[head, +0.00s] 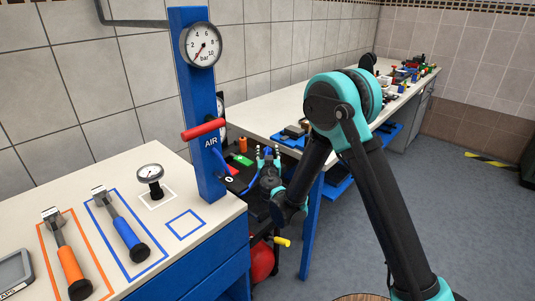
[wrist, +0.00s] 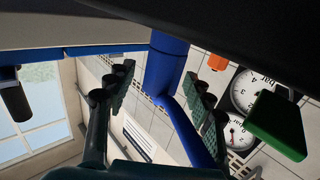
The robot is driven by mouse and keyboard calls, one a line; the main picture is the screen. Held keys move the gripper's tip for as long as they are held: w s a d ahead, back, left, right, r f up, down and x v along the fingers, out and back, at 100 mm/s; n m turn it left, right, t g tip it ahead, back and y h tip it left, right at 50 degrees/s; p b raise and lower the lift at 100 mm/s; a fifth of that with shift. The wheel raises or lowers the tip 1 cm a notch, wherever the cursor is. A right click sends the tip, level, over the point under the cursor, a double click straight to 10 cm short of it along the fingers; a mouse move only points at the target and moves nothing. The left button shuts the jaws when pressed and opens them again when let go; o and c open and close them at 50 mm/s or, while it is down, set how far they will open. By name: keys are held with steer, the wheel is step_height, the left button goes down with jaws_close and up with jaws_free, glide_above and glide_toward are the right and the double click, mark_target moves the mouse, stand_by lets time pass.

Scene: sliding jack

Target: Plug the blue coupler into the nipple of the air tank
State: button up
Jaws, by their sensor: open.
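The blue coupler (wrist: 167,62) hangs in the wrist view as a blue cylinder with a blue hose (wrist: 190,130) running from it. It lies between the two spread fingers of my gripper (wrist: 160,95), which is open. In the head view my gripper (head: 268,152) points up beside the blue AIR post, with a bit of blue between its fingers. I cannot tell if either finger touches the coupler. A red tank (head: 262,262), likely the air tank, shows partly below the bench, behind my arm. Its nipple is not clearly seen.
The blue AIR post (head: 197,110) carries a gauge and red handle. A yellow handle (head: 282,242) sticks out near the tank. Orange and blue-handled tools, a small gauge (head: 150,175) and a tablet lie on the near bench. A long bench (head: 270,110) runs along the wall.

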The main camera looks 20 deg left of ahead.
mark_target(268, 149)
step_height(268, 149, up, 9)
steer(key=shift+r, duration=0.1)
stand_by(0.3)
stand_by(0.4)
